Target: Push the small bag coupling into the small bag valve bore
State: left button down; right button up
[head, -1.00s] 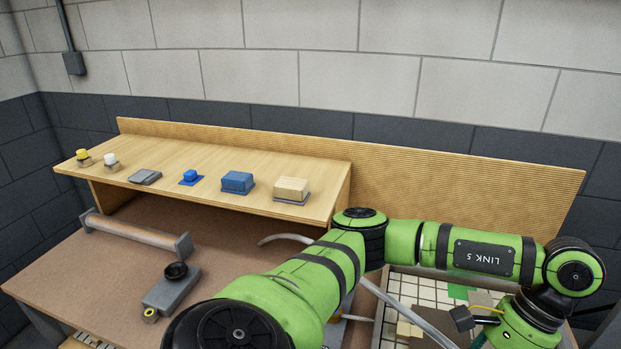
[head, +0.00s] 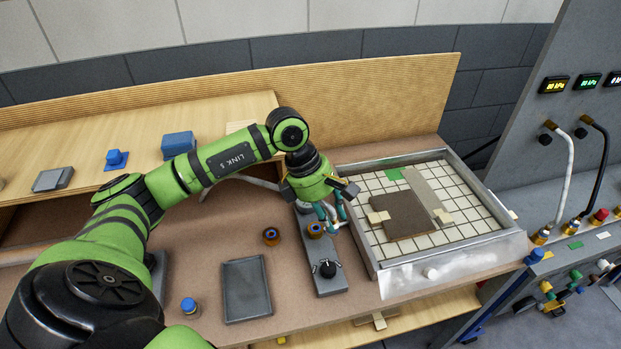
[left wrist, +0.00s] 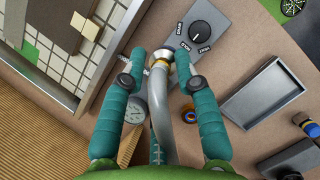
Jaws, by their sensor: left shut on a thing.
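My left gripper (head: 332,214) is above the grey control block, beside the tiled tray. In the left wrist view its teal fingers (left wrist: 160,58) are closed around a coupling with brass and blue rings (left wrist: 163,60) on the end of a grey hose (left wrist: 160,105). The fingers hide part of the coupling. I cannot tell whether this is the small bag valve; no bore shows clearly. My right gripper is not in view.
The grey control block (head: 318,255) has a black dial (head: 327,269). Orange-brown fittings (head: 271,236) and an empty grey tray (head: 246,290) are to its left. The tiled tray (head: 375,240) holds a brown panel (head: 403,215). A grey valve cabinet (head: 550,150) stands at the right.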

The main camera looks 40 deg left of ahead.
pick_arm(q)
jog(key=w+a+r+n+t+y+p, duration=0.1)
jog(key=w+a+r+n+t+y, duration=0.1)
jog(key=a+n, duration=0.4)
jog(key=n, duration=0.3)
jog(key=shift+w+t, duration=0.3)
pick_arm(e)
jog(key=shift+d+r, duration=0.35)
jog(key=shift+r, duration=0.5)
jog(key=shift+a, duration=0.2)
pick_arm(q)
notch_tip(320, 180, down, 5)
jog(key=b, duration=0.4)
jog(key=shift+r+b, duration=0.15)
jog(key=shift+b, duration=0.15)
jog(key=shift+f+b, duration=0.45)
jog(key=shift+f, duration=0.05)
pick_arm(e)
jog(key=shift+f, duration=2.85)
